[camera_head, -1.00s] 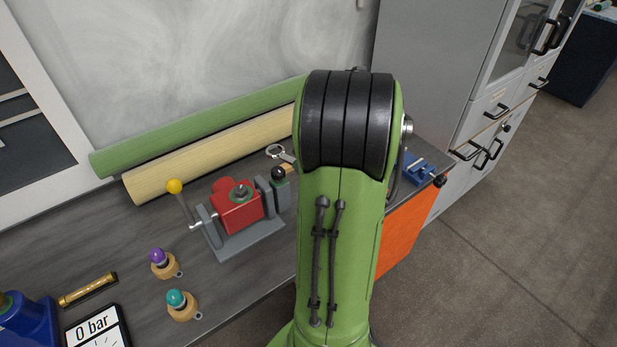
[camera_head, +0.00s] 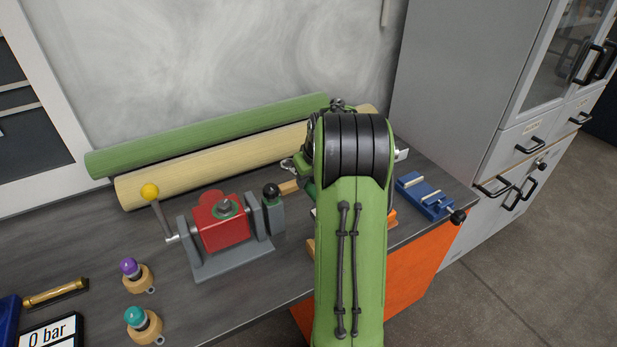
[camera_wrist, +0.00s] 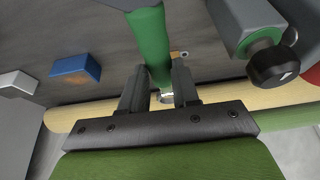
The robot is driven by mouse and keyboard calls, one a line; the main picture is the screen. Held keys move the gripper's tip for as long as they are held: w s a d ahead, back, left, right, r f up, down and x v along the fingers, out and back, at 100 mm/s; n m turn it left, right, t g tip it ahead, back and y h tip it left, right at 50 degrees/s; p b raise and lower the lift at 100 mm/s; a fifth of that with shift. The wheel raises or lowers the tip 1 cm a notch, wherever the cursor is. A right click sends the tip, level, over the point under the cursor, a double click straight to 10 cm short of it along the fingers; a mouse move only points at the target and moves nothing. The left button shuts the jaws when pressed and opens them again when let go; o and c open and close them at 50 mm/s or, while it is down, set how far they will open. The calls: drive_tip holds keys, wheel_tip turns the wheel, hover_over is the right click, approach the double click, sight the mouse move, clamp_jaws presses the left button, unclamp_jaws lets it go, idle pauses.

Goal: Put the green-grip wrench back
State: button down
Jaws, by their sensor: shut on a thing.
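The green grip (camera_wrist: 148,45) of the wrench shows in the wrist view between the two fingers of my gripper (camera_wrist: 160,88), which is shut on it. The grip runs from the fingers towards the top edge of the view. A small bright metal part (camera_wrist: 167,97) shows at the near end of the grip; most of the wrench's metal is hidden. In the head view my own arm covers the gripper and most of the wrench, over the right part of the bench. I cannot tell whether the wrench touches the bench.
A blue vise (camera_head: 425,196) stands to the right, near the bench's edge. Green (camera_head: 205,135) and tan (camera_head: 205,165) rolls lie along the wall. Two knobbed plugs (camera_head: 143,325) (camera_head: 137,275) stand at front left.

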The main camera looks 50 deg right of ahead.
drive_tip(key=shift+f+b, duration=2.2)
drive_tip(key=shift+f, duration=1.15)
drive_tip(key=shift+f, duration=0.15)
drive_tip(key=c, duration=0.8)
unclamp_jaws()
drive_tip(key=shift+o, duration=0.2)
drive_tip(key=shift+f, duration=0.1)
drive_tip(key=p+v, duration=0.4)
drive_tip(key=v, duration=1.2)
drive_tip(key=shift+a+p, duration=0.1)
drive_tip(key=shift+p, duration=0.25)
drive_tip(key=shift+f, duration=0.1)
